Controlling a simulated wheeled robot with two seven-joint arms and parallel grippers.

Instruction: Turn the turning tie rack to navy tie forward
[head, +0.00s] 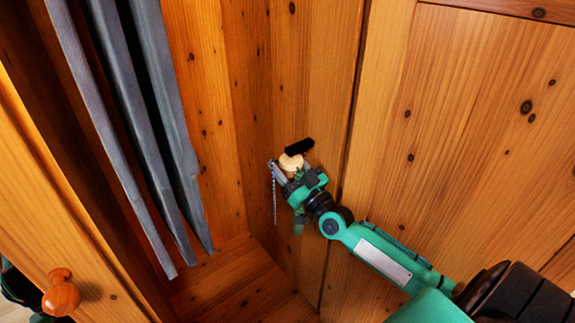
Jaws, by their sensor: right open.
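My right gripper (290,167) reaches into the wardrobe from the lower right. It is open, with its fingers at a small pale round wooden piece (291,161). I cannot tell whether they touch it. A short black bar (299,147) sits just above this piece, close to the inner wall. A thin chain (274,200) hangs beside the gripper on its left. These small parts may belong to the tie rack, but the gripper hides much of them. I cannot make out a navy tie. My left gripper does not show.
Several long grey-blue hanging pieces (150,120) fill the left of the wardrobe. A door with a round wooden knob (61,292) stands at the lower left. A wooden panel (480,130) bounds the right. The wardrobe floor (235,280) looks clear.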

